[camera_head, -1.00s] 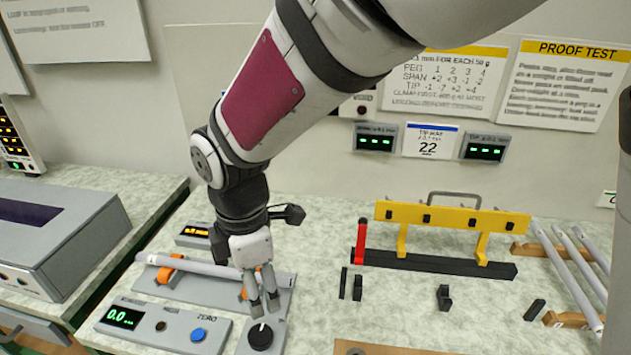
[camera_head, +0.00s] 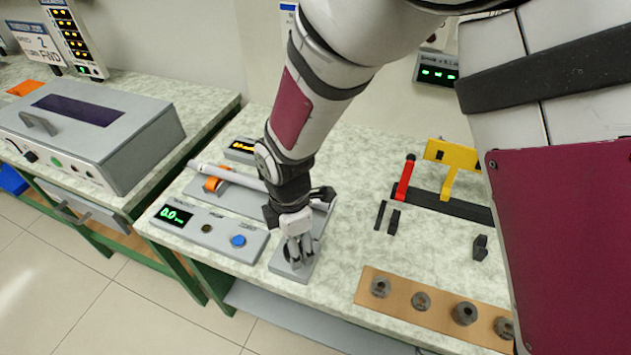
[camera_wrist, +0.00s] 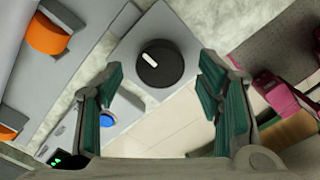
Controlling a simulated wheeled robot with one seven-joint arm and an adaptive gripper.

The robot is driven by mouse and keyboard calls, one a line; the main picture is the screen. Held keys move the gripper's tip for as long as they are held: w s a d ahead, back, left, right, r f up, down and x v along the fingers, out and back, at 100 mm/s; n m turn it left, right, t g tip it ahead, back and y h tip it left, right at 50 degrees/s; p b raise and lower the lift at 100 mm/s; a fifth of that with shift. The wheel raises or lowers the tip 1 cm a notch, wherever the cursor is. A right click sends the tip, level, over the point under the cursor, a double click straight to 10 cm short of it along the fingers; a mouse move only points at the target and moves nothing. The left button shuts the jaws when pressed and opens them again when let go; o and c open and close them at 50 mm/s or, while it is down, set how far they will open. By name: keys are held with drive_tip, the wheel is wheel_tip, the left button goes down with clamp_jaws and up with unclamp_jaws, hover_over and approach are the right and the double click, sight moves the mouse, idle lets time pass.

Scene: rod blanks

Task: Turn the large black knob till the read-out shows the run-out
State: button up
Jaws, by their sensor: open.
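The large black knob (camera_wrist: 160,64) with a white pointer mark sits on a grey plate (camera_wrist: 134,48). In the wrist view it lies ahead of and between my open fingers, apart from both. My gripper (camera_head: 297,254) is over the knob in the head view and mostly hides it (camera_head: 287,252). In the wrist view my gripper (camera_wrist: 165,98) has its green-lined fingers wide apart with nothing between them. A green read-out (camera_head: 175,214) on the grey panel shows 0.0. An amber read-out (camera_head: 242,146) stands behind the rod fixture; its digits are too small to read.
A pale rod (camera_head: 228,174) lies on orange supports (camera_head: 213,184) behind the panel. A blue button (camera_head: 238,241) is left of the knob. A wooden strip with several weights (camera_head: 420,299) lies to the right. The bench's front edge is close to the knob.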

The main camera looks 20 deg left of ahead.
drive_tip(key=shift+f, duration=0.9)
drive_tip(key=c, duration=1.2)
drive_tip(key=shift+o, duration=0.2)
